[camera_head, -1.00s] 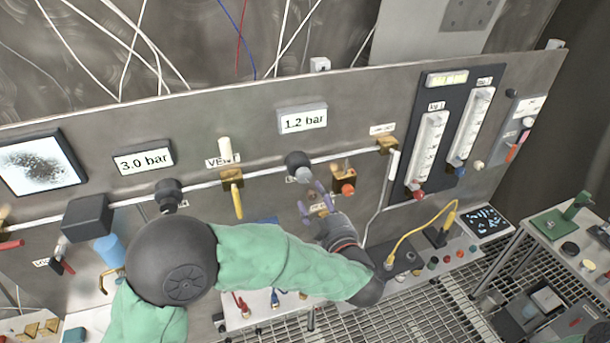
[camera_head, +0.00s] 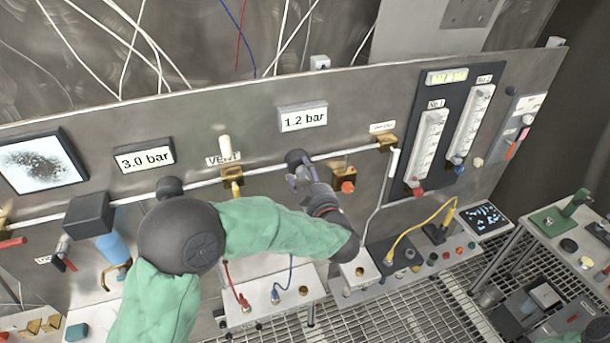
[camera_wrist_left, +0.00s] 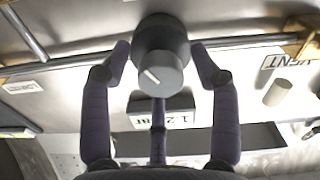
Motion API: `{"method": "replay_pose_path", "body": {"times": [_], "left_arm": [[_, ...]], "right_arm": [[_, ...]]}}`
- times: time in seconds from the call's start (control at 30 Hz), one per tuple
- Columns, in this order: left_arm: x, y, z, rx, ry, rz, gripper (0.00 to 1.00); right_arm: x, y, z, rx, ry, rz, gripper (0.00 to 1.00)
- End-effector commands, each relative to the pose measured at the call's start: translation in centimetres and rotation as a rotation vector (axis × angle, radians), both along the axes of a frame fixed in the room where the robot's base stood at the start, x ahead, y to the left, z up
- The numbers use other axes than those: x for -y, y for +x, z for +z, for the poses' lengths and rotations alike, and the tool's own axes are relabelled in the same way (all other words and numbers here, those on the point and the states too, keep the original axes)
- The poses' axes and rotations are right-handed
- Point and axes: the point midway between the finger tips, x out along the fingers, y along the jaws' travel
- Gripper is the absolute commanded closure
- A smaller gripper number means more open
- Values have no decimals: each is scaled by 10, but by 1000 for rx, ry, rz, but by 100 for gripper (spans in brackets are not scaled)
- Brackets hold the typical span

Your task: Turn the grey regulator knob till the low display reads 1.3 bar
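The grey regulator knob (camera_head: 297,157) is on the pipe along the panel, below the low display (camera_head: 303,117), which reads 1.2 bar. In the left wrist view the round dark grey knob (camera_wrist_left: 160,62) faces me with a short white mark on its face. My left gripper (camera_head: 303,176) is at the knob, with its purple fingers (camera_wrist_left: 161,60) on either side of it. The fingers are open, with narrow gaps seeming to remain beside the knob. The display appears upside down in the wrist view (camera_wrist_left: 163,114).
Another display (camera_head: 144,159) reads 3.0 bar on the left. A brass vent valve (camera_head: 232,182) is left of the knob, and a brass fitting with a red knob (camera_head: 347,186) is right of it. A bench (camera_head: 270,306) with cables lies below.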

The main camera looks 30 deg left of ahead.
Motion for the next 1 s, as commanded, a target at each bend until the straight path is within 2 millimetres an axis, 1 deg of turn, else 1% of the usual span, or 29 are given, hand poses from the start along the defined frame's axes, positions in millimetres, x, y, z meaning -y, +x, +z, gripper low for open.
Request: {"method": "replay_pose_path", "body": {"times": [0.03,0.13,0.17,0.3,0.5,0.6,0.93,0.97,1.0], "left_arm": [[0,0,0,0,0,0,59],[0,0,0,0,0,0,87],[0,0,0,0,0,0,92],[0,0,0,-7,5,0,92],[0,0,2,-107,88,-1,92],[0,0,1,-146,122,-1,92],[0,0,-1,-159,134,1,92],[0,0,-1,-159,134,1,51],[0,0,-1,-159,134,1,40]], "right_arm": [[0,0,0,0,0,0,36],[0,0,0,0,0,0,36],[0,0,0,0,0,0,36],[0,0,1,0,0,0,36],[0,0,17,0,0,0,36],[0,0,21,0,0,0,36],[0,0,20,0,0,0,36],[0,0,20,0,0,0,36],[0,0,20,0,0,0,36]]}}
